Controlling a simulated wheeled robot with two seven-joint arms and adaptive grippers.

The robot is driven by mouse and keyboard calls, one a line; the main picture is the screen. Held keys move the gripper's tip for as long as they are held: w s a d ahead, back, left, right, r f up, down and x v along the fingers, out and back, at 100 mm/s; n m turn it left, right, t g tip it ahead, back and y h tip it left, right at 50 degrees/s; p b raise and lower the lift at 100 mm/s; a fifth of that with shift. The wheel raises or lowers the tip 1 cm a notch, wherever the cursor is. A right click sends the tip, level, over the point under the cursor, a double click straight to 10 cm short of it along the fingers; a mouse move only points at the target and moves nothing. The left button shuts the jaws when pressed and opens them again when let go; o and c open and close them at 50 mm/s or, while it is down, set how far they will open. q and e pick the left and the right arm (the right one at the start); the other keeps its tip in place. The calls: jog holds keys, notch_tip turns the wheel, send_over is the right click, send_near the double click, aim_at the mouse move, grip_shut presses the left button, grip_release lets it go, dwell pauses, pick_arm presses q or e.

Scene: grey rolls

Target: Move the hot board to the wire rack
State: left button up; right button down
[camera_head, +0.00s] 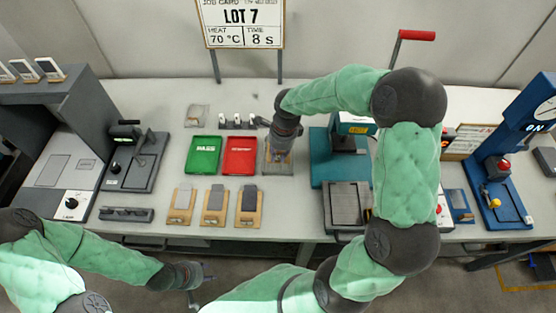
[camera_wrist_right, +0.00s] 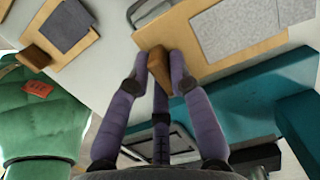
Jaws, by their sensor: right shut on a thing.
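In the head view a little of this wooden board (camera_head: 279,157) shows under the gripper, over a grey flat piece that may be the wire rack (camera_head: 278,170). The gripper hides most of it, and I cannot tell whether the board touches it. My left gripper (camera_head: 196,283) is low, in front of the table, empty with its fingers apart.
Several wooden boards (camera_head: 215,205) with grey sheets lie near the front edge. Behind them are a green PASS tray (camera_head: 202,155) and a red tray (camera_head: 240,156). A teal press (camera_head: 325,165) stands close on the right. A job card (camera_head: 240,22) stands at the back.

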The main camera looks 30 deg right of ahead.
aim_at(278, 158)
jog(key=shift+w+d+f+b, duration=0.15)
jog(key=shift+f+b, duration=0.2)
jog(key=shift+f, duration=0.55)
jog(key=shift+w+a+f+b, duration=0.1)
jog(key=shift+f+b, duration=0.25)
jog(key=shift+f, duration=0.55)
jog(key=shift+f, duration=0.25)
jog(key=c, duration=1.1)
grip_release()
jog(key=shift+r, duration=0.2)
jog(key=shift+r, duration=0.3)
jog(key=r+p, duration=0.1)
jog(key=r, duration=0.2)
jog(key=d+r+p, duration=0.1)
jog(key=r, duration=0.3)
jog(key=r+p, duration=0.1)
jog(key=r, duration=0.3)
jog(key=shift+s+d+r, duration=0.15)
jog(key=shift+s+r, duration=0.05)
jog(key=shift+s, duration=0.2)
